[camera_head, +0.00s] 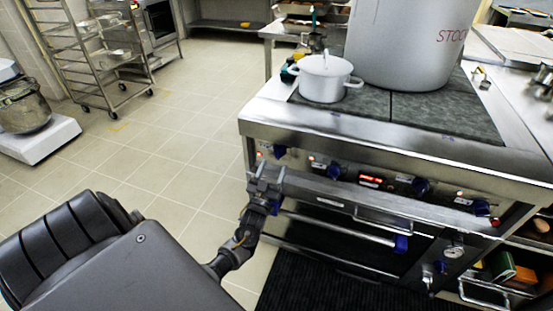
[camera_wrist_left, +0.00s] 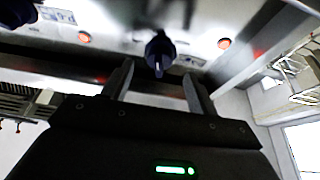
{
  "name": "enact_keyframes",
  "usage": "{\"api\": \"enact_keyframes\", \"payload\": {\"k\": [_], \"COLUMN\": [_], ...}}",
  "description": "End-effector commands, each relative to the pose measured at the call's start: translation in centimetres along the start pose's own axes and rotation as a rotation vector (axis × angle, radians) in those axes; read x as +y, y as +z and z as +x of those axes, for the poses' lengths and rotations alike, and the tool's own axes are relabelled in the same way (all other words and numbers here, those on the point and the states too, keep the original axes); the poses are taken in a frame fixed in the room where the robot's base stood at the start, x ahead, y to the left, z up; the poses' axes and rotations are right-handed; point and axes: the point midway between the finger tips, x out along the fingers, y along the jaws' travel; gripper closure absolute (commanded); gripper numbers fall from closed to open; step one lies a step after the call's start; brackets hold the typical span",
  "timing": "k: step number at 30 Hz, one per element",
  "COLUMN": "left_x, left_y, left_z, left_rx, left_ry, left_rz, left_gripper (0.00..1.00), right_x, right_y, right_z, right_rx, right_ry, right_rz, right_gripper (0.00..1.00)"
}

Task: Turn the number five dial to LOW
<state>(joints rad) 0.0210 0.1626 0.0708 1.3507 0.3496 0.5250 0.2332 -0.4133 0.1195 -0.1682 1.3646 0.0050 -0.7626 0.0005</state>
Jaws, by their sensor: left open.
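Several dark blue dials sit along the stove's front panel; no numbers are readable, so I cannot tell which is number five. In the head view there is a leftmost dial (camera_head: 280,150), a second dial (camera_head: 334,172), a third dial (camera_head: 421,186) and a right-end dial (camera_head: 480,207). My left gripper (camera_head: 271,172) is open just in front of and below the leftmost dial. In the left wrist view, a dial (camera_wrist_left: 160,48) with a white pointer mark stands beyond the gap between my open fingers (camera_wrist_left: 158,76). I cannot tell whether they touch. The right gripper is not in view.
A large stockpot (camera_head: 412,45) and a white lidded pot (camera_head: 325,77) stand on the stove top (camera_head: 450,112). An oven handle bar (camera_head: 335,228) runs below the panel. Red lights (camera_wrist_left: 84,37) glow beside the dials. The tiled floor (camera_head: 170,150) to the left is clear.

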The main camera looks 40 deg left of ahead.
Motion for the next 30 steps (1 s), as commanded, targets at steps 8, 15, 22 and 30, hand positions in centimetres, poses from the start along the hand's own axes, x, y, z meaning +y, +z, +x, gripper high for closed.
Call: {"api": "enact_keyframes", "payload": {"k": [8, 15, 22, 30], "left_x": [0.0, 0.0, 0.0, 0.0], "left_y": [0.0, 0.1, 0.1, 0.1], "left_z": [3.8, 4.4, 4.4, 4.4], "left_rx": [0.0, -0.002, -0.002, -0.002], "left_ry": [0.0, 0.0, 0.0, 0.0], "left_rz": [0.001, 0.001, 0.0, 0.0], "left_gripper": [0.42, 0.42, 0.51, 0.86], "right_x": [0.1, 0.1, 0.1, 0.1], "right_y": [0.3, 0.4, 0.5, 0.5], "right_z": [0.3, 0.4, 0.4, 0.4], "right_rx": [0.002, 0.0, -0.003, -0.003], "right_ry": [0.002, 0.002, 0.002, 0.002], "right_rz": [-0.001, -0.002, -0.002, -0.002], "right_gripper": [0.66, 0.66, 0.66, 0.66]}}
